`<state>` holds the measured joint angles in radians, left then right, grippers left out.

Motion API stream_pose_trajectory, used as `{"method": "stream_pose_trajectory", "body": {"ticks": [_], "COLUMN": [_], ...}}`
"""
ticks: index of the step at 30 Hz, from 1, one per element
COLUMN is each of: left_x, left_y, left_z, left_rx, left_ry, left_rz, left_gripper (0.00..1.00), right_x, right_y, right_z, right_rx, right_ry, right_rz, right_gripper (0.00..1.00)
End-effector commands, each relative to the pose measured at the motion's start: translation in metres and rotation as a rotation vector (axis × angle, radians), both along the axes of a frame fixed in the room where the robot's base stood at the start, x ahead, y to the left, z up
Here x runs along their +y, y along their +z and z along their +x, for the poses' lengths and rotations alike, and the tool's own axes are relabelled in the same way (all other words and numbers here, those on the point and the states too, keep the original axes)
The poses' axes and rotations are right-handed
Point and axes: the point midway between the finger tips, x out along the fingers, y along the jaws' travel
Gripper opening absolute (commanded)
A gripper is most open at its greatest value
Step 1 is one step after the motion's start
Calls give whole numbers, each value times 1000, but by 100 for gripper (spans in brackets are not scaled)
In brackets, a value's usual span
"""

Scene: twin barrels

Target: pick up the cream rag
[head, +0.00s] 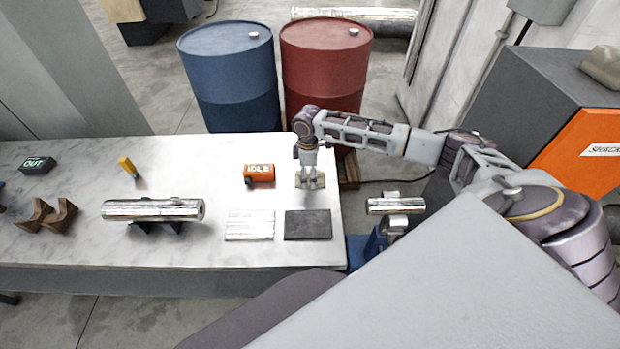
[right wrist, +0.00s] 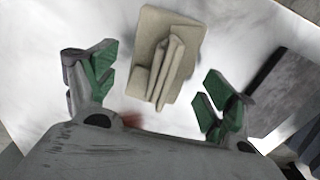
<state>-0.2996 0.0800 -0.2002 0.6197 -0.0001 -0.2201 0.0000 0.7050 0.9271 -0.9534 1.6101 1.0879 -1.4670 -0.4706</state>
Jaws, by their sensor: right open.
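The cream rag (right wrist: 168,58) is a folded beige cloth with raised pleats. It lies on the white marbled table (head: 85,260), near its right end. In the right wrist view it sits ahead of my right gripper (right wrist: 157,92), roughly between the two green-padded fingers. The fingers are spread wide and hold nothing. In the head view my right gripper (head: 309,178) points down over the rag and largely hides it. I cannot tell the exact height of the gap. My left gripper is not in view.
An orange IDLE block (head: 259,174) stands just left of my right gripper. A dark square plate (head: 308,224) and a silvery plate (head: 250,225) lie in front. A metal cylinder (head: 150,210) rests further left. Blue (head: 232,75) and red (head: 325,70) barrels stand behind the table.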

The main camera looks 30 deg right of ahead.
Motion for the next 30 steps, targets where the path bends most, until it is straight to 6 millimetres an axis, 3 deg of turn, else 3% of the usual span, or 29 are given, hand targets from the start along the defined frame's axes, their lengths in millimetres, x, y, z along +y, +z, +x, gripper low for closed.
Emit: {"method": "stream_pose_trajectory", "body": {"ticks": [2,20,30], "left_x": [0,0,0], "left_y": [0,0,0], "left_z": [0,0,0], "left_rx": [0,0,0], "left_ry": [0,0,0], "left_rz": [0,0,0], "left_gripper": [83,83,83], "right_x": [0,0,0], "right_y": [0,-1,-2], "right_z": [0,-1,-1], "right_rx": [0,2,4], "right_ry": [0,0,0], "right_rz": [0,-1,-1], "right_gripper": [78,0,0]}}
